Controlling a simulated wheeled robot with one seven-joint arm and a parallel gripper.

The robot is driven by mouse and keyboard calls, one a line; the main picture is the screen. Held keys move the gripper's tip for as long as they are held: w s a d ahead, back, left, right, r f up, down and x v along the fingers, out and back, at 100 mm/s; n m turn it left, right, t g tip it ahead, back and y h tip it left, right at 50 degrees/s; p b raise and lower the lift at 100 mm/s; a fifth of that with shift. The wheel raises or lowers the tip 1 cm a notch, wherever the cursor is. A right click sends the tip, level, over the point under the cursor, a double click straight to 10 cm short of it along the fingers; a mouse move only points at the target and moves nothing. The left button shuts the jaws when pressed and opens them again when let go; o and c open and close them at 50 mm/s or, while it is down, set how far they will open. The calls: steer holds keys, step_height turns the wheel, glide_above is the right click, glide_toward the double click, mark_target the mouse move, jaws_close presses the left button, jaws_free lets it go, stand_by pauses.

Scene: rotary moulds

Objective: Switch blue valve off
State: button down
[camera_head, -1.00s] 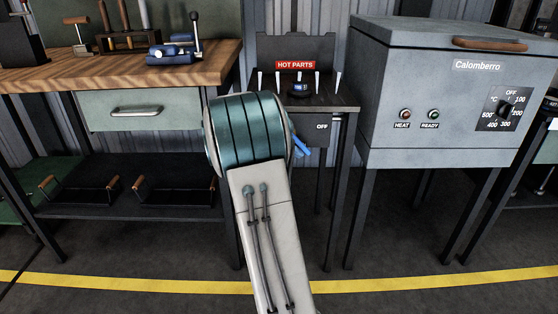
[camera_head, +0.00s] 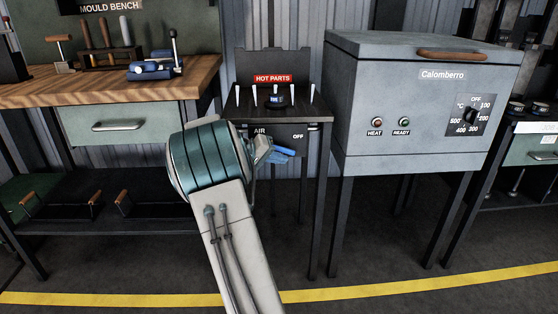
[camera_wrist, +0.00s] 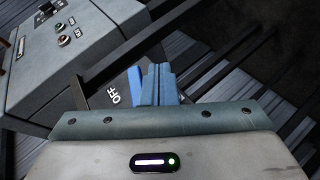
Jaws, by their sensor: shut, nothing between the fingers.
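The blue valve handle (camera_head: 284,152) shows on the front of the dark hot-parts stand, just below the OFF label (camera_head: 298,136). It lies nearly level and points right. My gripper (camera_head: 264,150) is at its left end, partly hiding the valve body. In the wrist view, the bright blue handle (camera_wrist: 135,86) shows beside my gripper's closed grey-blue fingers (camera_wrist: 158,84), on the OFF side. The fingers are together with nothing between them. I cannot tell whether they touch the handle.
The AIR label (camera_head: 260,132) is on the panel's left. Close by on the right stands the grey Calomberro furnace (camera_head: 400,150). On the left is the wooden mould bench (camera_head: 60,90). A dark round part (camera_head: 277,101) sits among upright pegs on the stand.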

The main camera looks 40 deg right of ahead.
steer(key=shift+s+d+r, duration=0.25)
steer(key=shift+d+r, duration=0.1)
stand_by(0.7)
stand_by(0.5)
steer(key=w+a+f, duration=0.1)
steer(key=a+f, duration=0.7)
steer(key=shift+w+a+f, duration=0.35)
steer(key=shift+r, duration=0.1)
